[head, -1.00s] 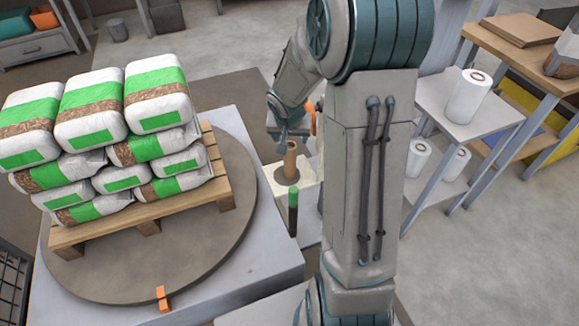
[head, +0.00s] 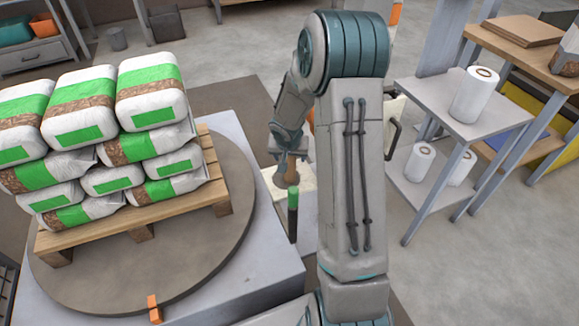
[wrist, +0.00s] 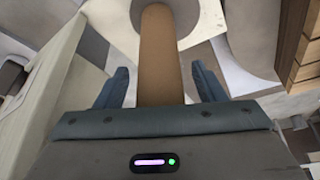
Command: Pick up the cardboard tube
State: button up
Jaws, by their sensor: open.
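The brown cardboard tube (wrist: 160,50) runs up the middle of the wrist view and stands on a pale round base at its far end. My gripper (wrist: 161,82) is open, with one blue finger on each side of the tube. A gap shows between the tube and each finger, so neither appears to touch it. In the head view my gripper (head: 290,158) is at the tube's top. Only a short brown part of the tube (head: 297,178) shows below it, partly hidden behind a green-topped dark post.
A pallet (head: 140,227) stacked with white and green bags stands on a round turntable (head: 250,190) at left. The green-topped post (head: 293,210) stands close in front of the tube. A shelf (head: 425,95) with white rolls is at right.

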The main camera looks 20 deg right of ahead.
jog(key=c, duration=1.1)
jog(key=shift+o, duration=0.2)
jog(key=shift+r, duration=0.1)
